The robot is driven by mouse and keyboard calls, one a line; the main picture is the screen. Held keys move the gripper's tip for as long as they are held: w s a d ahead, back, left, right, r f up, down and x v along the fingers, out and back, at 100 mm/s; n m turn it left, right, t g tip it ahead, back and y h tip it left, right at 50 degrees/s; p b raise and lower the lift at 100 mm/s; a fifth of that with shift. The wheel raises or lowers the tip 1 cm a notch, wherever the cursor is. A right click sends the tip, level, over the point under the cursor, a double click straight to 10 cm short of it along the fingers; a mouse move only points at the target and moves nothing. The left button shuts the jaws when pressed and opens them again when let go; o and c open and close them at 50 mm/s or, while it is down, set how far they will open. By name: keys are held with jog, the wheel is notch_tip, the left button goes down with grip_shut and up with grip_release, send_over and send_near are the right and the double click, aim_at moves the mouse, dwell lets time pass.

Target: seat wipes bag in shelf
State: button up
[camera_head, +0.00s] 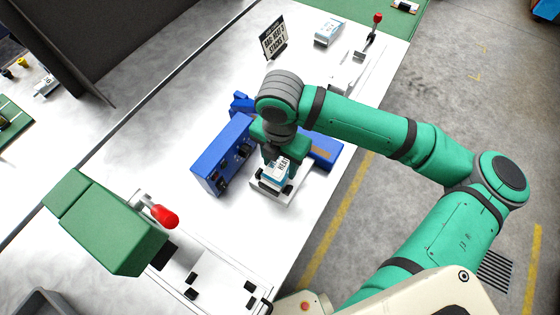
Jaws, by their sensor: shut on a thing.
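My gripper (277,155) points down over the table and is shut on a small white and blue pack (277,173) with dark lettering. I cannot read its label in full or tell for sure that it is the wipes bag. The pack is at a low white holder (270,192) with dark corner pieces; I cannot tell whether it rests on it. My wrist hides part of both. Another white and blue pack (328,32) lies at the far end of the table. I cannot make out which thing is the shelf.
A blue machine (225,155) stands close left of my gripper, with another blue part (322,150) to the right. A dark sign (273,38) stands behind. A green block (110,225) and a red-knobbed lever (164,216) are at the front left. White table between is clear.

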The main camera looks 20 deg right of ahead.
jog(key=o, duration=1.1)
notch_tip(320, 180, up, 11)
jog(key=shift+f, duration=0.15)
